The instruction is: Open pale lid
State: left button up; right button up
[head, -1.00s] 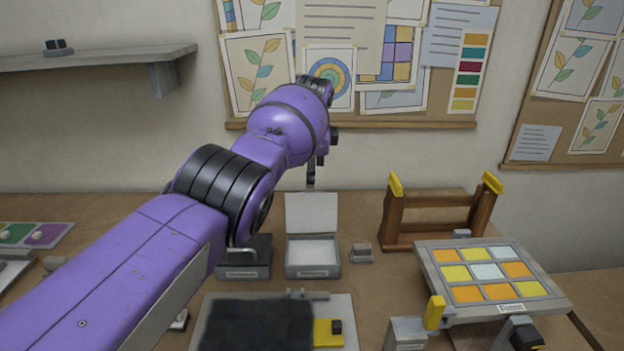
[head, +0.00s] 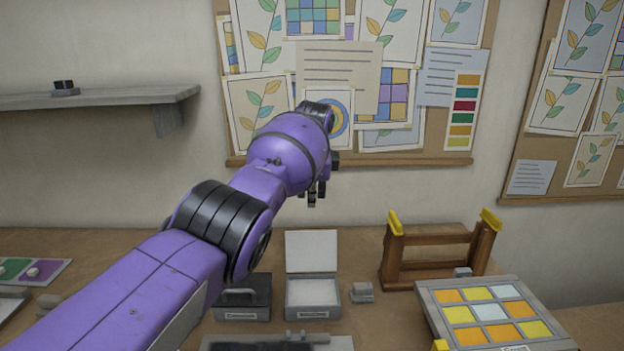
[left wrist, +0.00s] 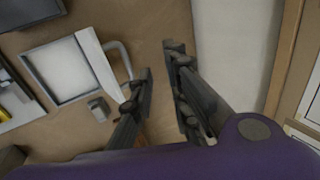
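The pale lid (head: 311,251) stands upright at the back of its shallow box (head: 313,294), which is open with a pale inside. In the left wrist view the lid (left wrist: 98,66) shows nearly edge-on, with a looped handle (left wrist: 124,58) on its outer side, beside the open box (left wrist: 60,72). My left gripper (head: 316,193) is above and behind the lid in the head view, partly hidden by its own wrist. In the left wrist view its fingers (left wrist: 158,62) are apart with nothing between them; the handle lies outside the gap. My right gripper is not in view.
A dark-lidded box (head: 243,299) stands left of the pale one. A small grey block (head: 362,292) sits to its right. A wooden rack (head: 440,255) and a panel of coloured tiles (head: 495,312) stand farther right. The wall with pinned sheets is close behind.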

pick_arm(q)
jog(key=v, duration=1.1)
jog(key=shift+s+r, duration=0.15)
jog(key=shift+r, duration=0.05)
